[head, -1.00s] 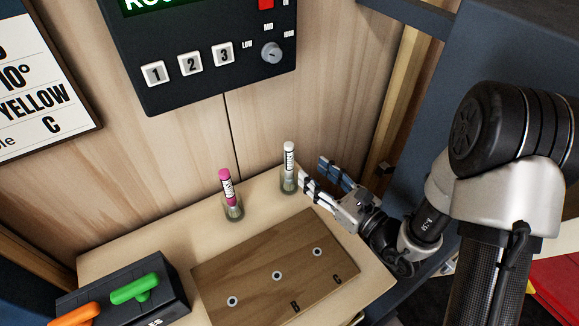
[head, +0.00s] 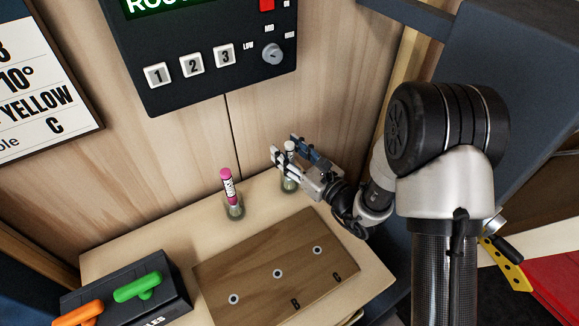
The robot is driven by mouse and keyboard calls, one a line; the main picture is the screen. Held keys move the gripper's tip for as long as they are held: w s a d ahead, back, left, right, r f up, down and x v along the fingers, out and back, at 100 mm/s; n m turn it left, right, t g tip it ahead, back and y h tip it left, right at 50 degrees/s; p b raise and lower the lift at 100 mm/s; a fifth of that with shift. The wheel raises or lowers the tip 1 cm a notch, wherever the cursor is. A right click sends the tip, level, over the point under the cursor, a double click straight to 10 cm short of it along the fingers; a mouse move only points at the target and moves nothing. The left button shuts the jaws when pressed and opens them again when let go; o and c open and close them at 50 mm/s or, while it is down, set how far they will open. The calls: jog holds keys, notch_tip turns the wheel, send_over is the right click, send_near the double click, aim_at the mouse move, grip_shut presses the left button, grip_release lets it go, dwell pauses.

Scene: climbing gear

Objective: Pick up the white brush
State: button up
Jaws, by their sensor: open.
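The white brush (head: 290,147) stands upright in a small clear holder (head: 289,185) at the back of the light wooden table. My gripper (head: 284,150) is open, with its two fingers reaching in from the right on either side of the brush near its top. The fingers hide much of the brush's middle. I cannot tell whether either finger touches it.
A pink brush (head: 228,185) stands in a similar holder to the left. A brown board (head: 255,265) with several holes lies in front. A dark box (head: 165,300) with green and orange handles is at front left. A black control panel (head: 205,60) is on the wall behind.

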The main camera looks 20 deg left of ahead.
jog(key=shift+c, duration=0.4)
grip_shut()
